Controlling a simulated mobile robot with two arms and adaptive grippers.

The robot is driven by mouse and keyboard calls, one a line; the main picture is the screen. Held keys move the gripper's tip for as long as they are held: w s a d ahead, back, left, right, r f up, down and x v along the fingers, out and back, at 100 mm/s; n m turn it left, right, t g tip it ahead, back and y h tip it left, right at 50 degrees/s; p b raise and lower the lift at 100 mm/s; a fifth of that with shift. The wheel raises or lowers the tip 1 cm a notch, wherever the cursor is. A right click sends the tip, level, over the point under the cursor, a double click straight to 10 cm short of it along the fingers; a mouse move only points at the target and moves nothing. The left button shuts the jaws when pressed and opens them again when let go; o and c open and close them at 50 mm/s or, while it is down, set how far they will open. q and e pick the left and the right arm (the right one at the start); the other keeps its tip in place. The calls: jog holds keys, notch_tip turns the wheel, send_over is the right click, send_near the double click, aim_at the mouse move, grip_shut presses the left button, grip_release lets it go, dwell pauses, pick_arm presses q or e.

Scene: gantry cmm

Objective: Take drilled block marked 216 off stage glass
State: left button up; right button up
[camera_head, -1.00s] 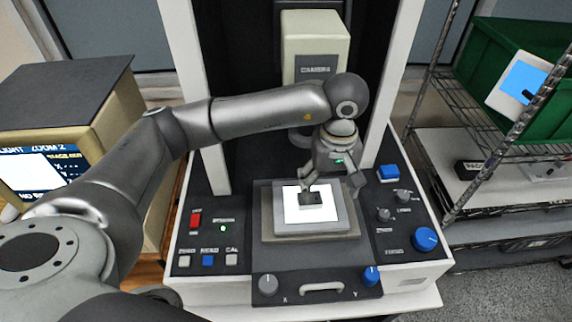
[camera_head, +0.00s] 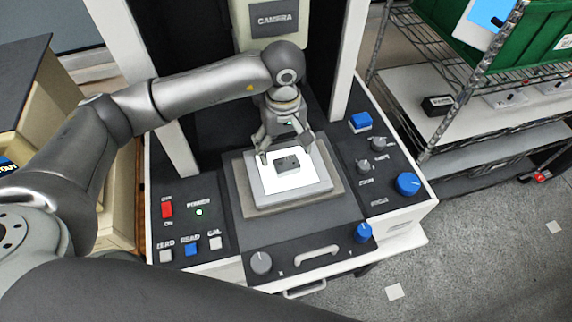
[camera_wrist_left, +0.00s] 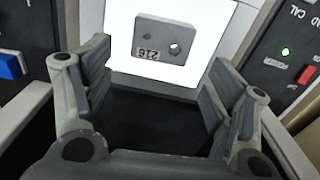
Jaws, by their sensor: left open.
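The drilled block (camera_head: 287,164) is a small dark grey piece lying on the lit white stage glass (camera_head: 296,184). In the left wrist view the block (camera_wrist_left: 164,39) shows two holes of different size and a label reading 216, upside down. The glass (camera_wrist_left: 205,20) glows around it there. My left gripper (camera_head: 285,158) is over the stage with its fingers spread. In the left wrist view the fingers (camera_wrist_left: 160,100) are wide apart with nothing between them, and the block lies beyond their tips. My right gripper is not in view.
The camera head (camera_head: 272,22) of the machine hangs behind the stage between two white columns. Knobs and buttons flank the stage, with a blue knob (camera_head: 408,184) at right. A wire shelf with a green crate (camera_head: 530,40) stands at the right.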

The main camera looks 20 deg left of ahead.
aim_at(285, 158)
pick_arm(q)
notch_tip(285, 158, down, 4)
jog(key=shift+d+r+b, duration=0.15)
jog(key=shift+r+b, duration=0.05)
jog(key=shift+b, duration=0.2)
jog(key=c, duration=1.1)
jog(key=shift+c, duration=0.3)
jog(key=shift+r, duration=0.2)
